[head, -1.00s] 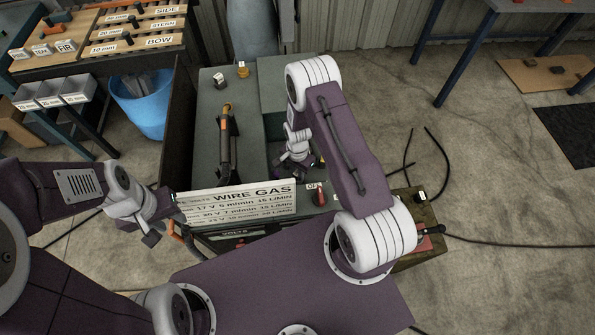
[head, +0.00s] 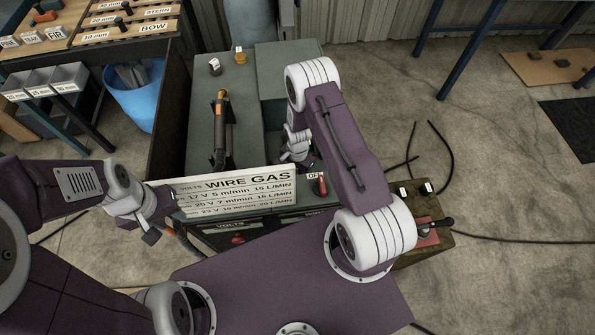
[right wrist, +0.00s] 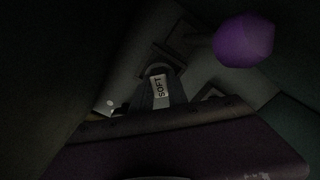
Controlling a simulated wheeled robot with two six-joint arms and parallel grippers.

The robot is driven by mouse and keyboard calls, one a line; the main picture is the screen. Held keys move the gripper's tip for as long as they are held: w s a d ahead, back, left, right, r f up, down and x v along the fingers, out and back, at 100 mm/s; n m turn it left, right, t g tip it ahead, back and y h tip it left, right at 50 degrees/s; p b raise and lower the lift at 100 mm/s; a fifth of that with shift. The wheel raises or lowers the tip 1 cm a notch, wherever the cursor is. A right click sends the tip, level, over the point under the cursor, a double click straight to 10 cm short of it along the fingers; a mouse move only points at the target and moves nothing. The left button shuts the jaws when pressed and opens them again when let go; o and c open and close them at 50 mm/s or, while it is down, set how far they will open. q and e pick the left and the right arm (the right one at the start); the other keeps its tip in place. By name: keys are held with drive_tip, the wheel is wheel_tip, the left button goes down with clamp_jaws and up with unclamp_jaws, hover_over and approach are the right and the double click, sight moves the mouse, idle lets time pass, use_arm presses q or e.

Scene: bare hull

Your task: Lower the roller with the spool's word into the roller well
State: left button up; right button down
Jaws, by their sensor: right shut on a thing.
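My right gripper (head: 297,152) is low inside the open bay of the grey-green machine, partly hidden by my own forearm. In the dark right wrist view, a small dark roller (right wrist: 160,88) with a white label reading SOFT is in the middle; it appears to be the piece in the shut jaws. Its contact with the well around it is too dark to tell. The spool and its word cannot be made out. My left gripper (head: 150,228) hangs empty left of the white sign; its finger gap is unclear.
A white WIRE GAS sign (head: 240,188) stands across the machine's front. A torch (head: 220,130) lies on the machine top (head: 200,155). A purple faceted piece (right wrist: 243,40) is near the roller. A blue bin (head: 135,95) stands left.

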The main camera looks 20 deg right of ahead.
drive_tip(key=shift+f+b, duration=0.5)
drive_tip(key=shift+f, duration=0.1)
idle(0.7)
drive_tip(key=c, duration=1.2)
unclamp_jaws()
drive_tip(key=shift+o, duration=0.3)
drive_tip(key=o, duration=0.4)
drive_tip(key=shift+r, duration=0.1)
drive_tip(key=shift+r+p, duration=3.55)
drive_tip(key=shift+r, duration=0.9)
